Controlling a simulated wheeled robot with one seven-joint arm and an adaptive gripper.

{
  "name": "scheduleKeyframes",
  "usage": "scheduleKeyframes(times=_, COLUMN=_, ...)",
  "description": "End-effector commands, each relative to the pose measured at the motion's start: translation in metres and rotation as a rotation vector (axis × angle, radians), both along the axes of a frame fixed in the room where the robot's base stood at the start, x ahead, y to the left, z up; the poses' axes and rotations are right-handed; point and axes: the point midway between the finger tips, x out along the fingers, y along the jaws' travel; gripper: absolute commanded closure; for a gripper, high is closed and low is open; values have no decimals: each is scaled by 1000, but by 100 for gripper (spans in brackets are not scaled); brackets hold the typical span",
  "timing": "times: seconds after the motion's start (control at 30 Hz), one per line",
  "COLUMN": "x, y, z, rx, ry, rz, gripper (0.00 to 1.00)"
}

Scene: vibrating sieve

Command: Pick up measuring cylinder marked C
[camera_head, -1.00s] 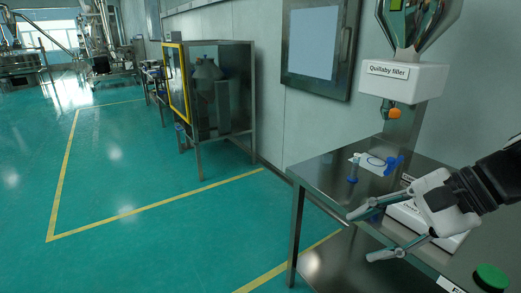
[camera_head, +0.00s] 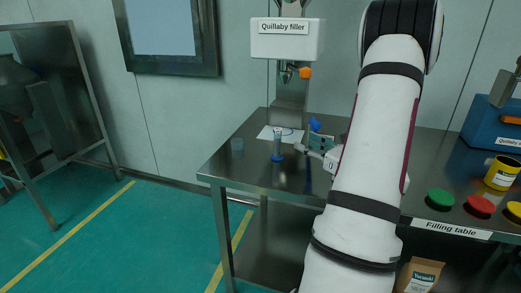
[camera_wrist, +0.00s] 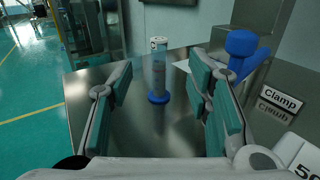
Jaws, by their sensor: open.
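The measuring cylinder marked C (camera_wrist: 158,68) stands upright on a blue base on the metal filling table. Its round top with the letter C shows in the wrist view. In the head view the cylinder (camera_head: 277,146) stands near the table's left part, just left of my gripper. My gripper (camera_wrist: 160,95) is open, with its teal-padded fingers spread to the left and right of the cylinder's line. The cylinder appears ahead of the fingers, with nothing held between them. In the head view my arm hides most of my gripper (camera_head: 308,152).
The filling table (camera_head: 245,172) carries a white sheet and a blue object (camera_wrist: 241,48) to the right of the cylinder. The Quillaby filler (camera_head: 287,40) hangs above. Green (camera_head: 441,197) and red buttons lie right.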

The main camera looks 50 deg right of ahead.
Motion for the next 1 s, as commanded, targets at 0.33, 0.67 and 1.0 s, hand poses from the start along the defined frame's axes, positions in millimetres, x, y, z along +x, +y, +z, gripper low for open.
scheduleKeyframes(times=0.33, x=60, y=-9, z=0, rx=-1, ry=-1, rz=6, gripper=55)
scheduleKeyframes(times=0.67, x=85, y=-14, z=0, rx=-2, ry=0, rz=3, gripper=55)
scheduleKeyframes(times=1.0, x=126, y=-21, z=-5, rx=-3, ry=0, rz=6, gripper=55)
